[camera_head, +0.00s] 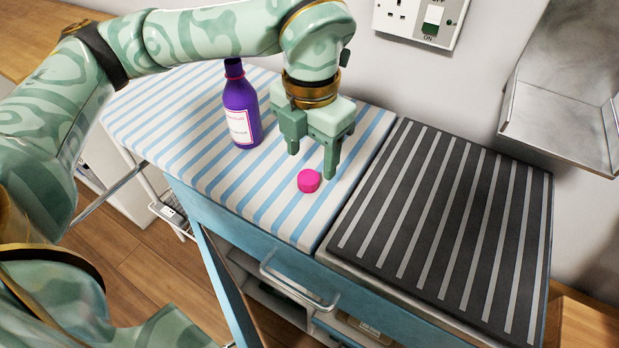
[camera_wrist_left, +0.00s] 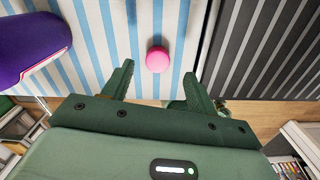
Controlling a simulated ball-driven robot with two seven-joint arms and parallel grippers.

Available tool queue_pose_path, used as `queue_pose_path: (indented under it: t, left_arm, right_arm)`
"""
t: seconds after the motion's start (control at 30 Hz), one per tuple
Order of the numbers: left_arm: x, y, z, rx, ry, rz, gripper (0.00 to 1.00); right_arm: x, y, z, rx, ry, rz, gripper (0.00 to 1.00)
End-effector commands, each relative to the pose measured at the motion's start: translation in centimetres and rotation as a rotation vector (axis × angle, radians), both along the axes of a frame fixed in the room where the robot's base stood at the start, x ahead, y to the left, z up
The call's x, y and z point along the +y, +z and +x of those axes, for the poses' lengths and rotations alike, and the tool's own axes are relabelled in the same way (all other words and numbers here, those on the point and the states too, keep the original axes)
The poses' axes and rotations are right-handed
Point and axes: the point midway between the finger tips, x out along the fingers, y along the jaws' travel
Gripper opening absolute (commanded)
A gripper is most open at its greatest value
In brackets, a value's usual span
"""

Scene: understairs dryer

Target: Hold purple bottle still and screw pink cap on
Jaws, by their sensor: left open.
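The purple bottle (camera_head: 241,105) with a white and pink label stands upright on the blue-and-white striped surface; its top is partly behind my left arm. It also shows at the upper left of the left wrist view (camera_wrist_left: 32,42). The pink cap (camera_head: 309,181) lies on the striped surface in front of the bottle and to its right. In the left wrist view the cap (camera_wrist_left: 158,59) sits ahead of the gap between the fingers. My left gripper (camera_head: 312,164) is open and empty, just behind the cap in the head view. My right gripper is not in view.
The blue-and-white striped surface (camera_head: 190,122) has free room around the cap. A dark grey striped mat (camera_head: 447,220) lies to its right. A drawer handle (camera_head: 298,285) sticks out below the front edge. A wall socket (camera_head: 421,19) and a grey metal hood (camera_head: 570,100) are behind.

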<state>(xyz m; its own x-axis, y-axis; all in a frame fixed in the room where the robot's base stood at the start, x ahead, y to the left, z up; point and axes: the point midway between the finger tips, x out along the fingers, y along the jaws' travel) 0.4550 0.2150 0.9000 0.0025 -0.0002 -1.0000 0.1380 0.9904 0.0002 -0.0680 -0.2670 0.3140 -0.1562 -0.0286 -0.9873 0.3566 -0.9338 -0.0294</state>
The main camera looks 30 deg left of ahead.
Motion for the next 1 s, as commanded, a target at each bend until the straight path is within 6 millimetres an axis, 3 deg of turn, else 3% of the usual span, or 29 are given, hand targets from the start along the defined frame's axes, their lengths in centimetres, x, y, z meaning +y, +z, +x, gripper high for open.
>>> queue_pose_path:
  t: [0.03,0.1,0.23,0.67,0.83,1.0]
  left_arm:
    - [0.2,-1.6,0.0,0.009,0.001,0.0,0.58]
    - [0.3,-2.9,-0.2,0.01,0.0,0.0,0.58]
    - [0.3,-4.2,-0.3,0.007,-0.001,0.0,0.58]
    - [0.3,-4.3,-0.3,0.002,0.0,0.0,0.58]
    - [0.3,-4.3,-0.3,0.002,0.0,0.0,0.11]
    - [0.3,-4.3,-0.3,0.002,0.0,0.0,0.1]
  right_arm:
    - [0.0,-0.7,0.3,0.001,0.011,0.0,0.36]
    - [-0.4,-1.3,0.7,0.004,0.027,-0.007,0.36]
    - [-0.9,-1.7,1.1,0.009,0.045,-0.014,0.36]
    - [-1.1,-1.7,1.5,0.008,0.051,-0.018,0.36]
    - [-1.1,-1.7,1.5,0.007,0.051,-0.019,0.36]
    - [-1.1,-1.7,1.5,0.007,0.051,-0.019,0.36]
